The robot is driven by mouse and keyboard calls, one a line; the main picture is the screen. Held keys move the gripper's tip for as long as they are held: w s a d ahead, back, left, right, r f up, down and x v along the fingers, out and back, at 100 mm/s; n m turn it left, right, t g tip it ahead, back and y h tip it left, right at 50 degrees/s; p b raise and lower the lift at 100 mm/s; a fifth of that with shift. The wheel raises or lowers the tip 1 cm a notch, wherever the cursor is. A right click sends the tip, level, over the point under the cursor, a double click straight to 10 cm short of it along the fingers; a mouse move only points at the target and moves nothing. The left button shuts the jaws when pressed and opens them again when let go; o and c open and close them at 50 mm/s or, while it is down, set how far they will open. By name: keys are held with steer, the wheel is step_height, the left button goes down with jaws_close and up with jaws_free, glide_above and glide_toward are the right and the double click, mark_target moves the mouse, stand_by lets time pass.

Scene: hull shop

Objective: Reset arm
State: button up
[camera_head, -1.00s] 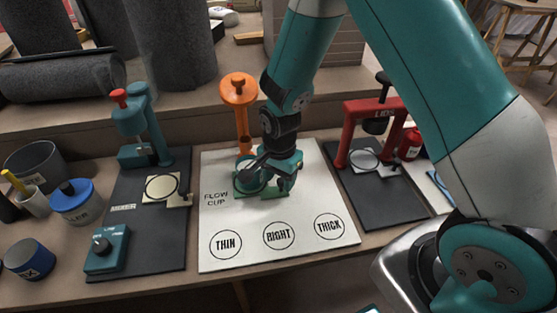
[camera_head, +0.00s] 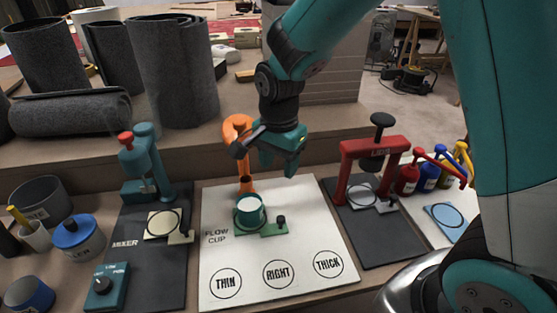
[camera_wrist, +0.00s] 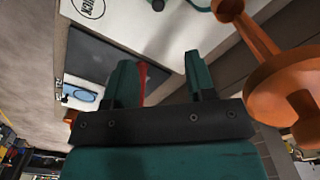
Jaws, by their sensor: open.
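My gripper (camera_head: 280,165) hangs above the white flow cup board (camera_head: 310,212), clear of everything on it. In the wrist view my gripper (camera_wrist: 158,78) shows two teal fingers set well apart with nothing between them. A green cup with pale contents (camera_head: 250,212) stands on the board below and left of the gripper, beside a green clamp base (camera_head: 272,228). The orange stand (camera_head: 240,150) is just left of the gripper; it looms at the right of the wrist view (camera_wrist: 270,85).
The teal mixer press (camera_head: 148,165) stands left and the red lid press (camera_head: 372,160) right. Several coloured bottles (camera_head: 430,172) stand at far right. Cans and a blue-lidded pot (camera_head: 78,235) are at far left. Grey rolls (camera_head: 165,75) stand on the shelf behind.

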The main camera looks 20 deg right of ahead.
stand_by(0.4)
steer(key=s+a+r+n+y+p, duration=0.1)
steer(key=s+a+r+n+y, duration=0.15)
steer(key=s+r+n, duration=0.55)
steer(key=s+a+r+n+y, duration=0.2)
steer(key=s+a+r+n, duration=0.25)
steer(key=s+n, duration=0.7)
step_height(320, 180, up, 12)
steer(key=p, duration=1.2)
steer(key=shift+s+d+m, duration=0.25)
steer(key=shift+d+m, duration=0.1)
steer(key=shift+d, duration=0.1)
